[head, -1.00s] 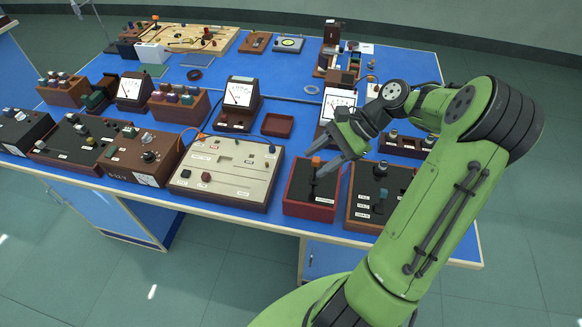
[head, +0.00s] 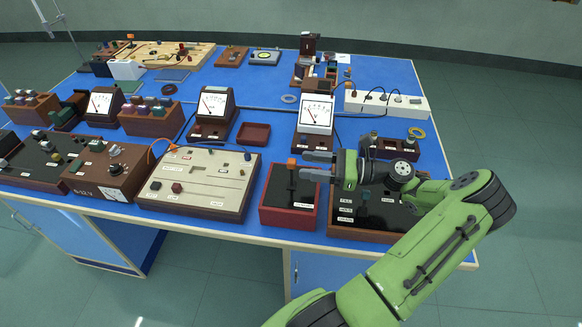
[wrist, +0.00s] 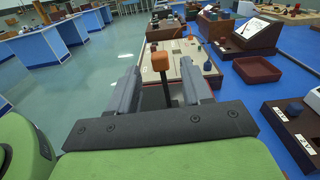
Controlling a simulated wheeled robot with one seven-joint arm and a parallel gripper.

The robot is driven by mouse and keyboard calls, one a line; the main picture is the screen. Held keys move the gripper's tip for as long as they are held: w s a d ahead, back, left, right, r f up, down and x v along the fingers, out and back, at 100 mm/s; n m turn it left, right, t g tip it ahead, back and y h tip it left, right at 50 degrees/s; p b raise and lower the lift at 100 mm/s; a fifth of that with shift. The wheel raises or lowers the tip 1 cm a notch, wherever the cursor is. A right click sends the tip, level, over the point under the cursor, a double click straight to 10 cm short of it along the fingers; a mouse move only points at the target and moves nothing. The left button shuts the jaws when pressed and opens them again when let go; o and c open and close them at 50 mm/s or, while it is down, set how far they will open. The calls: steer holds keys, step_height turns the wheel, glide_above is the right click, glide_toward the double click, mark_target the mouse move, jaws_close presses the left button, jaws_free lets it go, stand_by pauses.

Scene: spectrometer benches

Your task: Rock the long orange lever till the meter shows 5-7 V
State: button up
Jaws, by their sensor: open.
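The lever is a dark upright shaft with an orange tip (head: 291,162), standing on a red-sided box with a black top (head: 288,212) near the bench's front edge. My gripper (head: 304,166) is open and level, with its fingertips just right of the lever in the head view. In the wrist view the orange tip (wrist: 160,60) shows between the two open fingers (wrist: 158,74); I cannot tell whether they touch the shaft. A white-faced meter (head: 317,112) stands behind the box; its reading is too small to make out. I cannot tell which meter belongs to the lever.
A cream panel box (head: 215,170) stands left of the lever box, and a dark control box (head: 345,215) lies right, under my arm. Behind are a second meter (head: 214,105), an empty brown tray (head: 254,133) and a white power strip (head: 387,105).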

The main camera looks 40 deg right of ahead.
mark_target(291, 161)
steer(key=b+x, duration=0.1)
steer(key=x, duration=0.4)
steer(key=shift+w, duration=0.1)
steer(key=shift+c, duration=0.3)
jaws_close()
